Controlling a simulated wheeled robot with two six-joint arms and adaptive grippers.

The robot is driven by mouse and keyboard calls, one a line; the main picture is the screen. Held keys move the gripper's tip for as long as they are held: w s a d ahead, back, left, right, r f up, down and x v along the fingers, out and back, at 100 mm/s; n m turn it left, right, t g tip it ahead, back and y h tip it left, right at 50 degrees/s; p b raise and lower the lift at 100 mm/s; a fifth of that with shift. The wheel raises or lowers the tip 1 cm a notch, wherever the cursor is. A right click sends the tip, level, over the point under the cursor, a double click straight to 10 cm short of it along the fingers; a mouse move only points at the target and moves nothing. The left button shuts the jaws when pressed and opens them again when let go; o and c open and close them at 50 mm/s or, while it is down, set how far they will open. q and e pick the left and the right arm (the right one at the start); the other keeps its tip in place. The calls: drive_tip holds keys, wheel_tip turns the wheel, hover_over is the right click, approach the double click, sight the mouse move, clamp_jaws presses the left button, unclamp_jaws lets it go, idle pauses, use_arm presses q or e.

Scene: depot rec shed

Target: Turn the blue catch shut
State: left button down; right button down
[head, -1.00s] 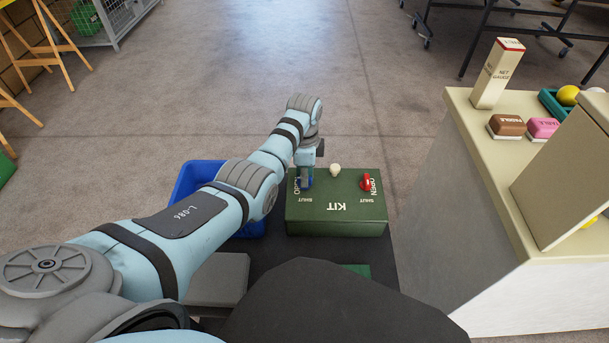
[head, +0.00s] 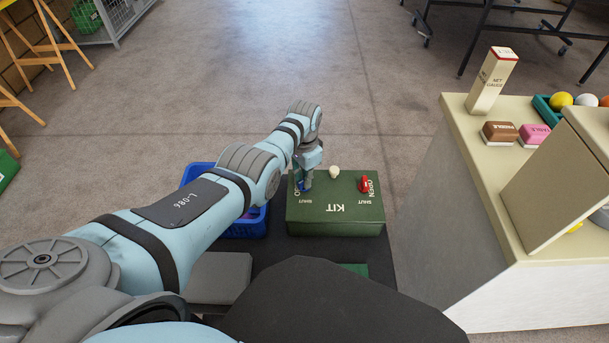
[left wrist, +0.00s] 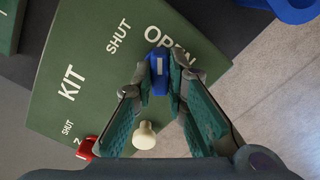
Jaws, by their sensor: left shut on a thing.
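The green kit box (head: 335,220) stands in front of me, with lettering on its lid. The blue catch (left wrist: 159,72) is on the lid near its OPEN marking, with SHUT to the left of it in the left wrist view. My left gripper (left wrist: 160,80) is shut on the blue catch, a fingertip on each side. In the head view the left gripper (head: 305,184) comes down on the lid's left side and hides most of the catch (head: 302,187). My right gripper is not in view.
A red catch (head: 365,184) and a cream knob (head: 334,172) stand on the same lid, close to the left gripper. A blue crate (head: 240,224) is left of the box. A counter (head: 470,170) with erasers and balls stands at the right.

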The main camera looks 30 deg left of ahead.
use_arm(q)
drive_tip(key=n, duration=0.5)
drive_tip(key=shift+n, duration=0.3)
drive_tip(key=n, duration=0.4)
drive_tip(key=shift+n+p, duration=0.3)
drive_tip(key=shift+n, duration=0.1)
drive_tip(key=c, duration=1.6)
unclamp_jaws()
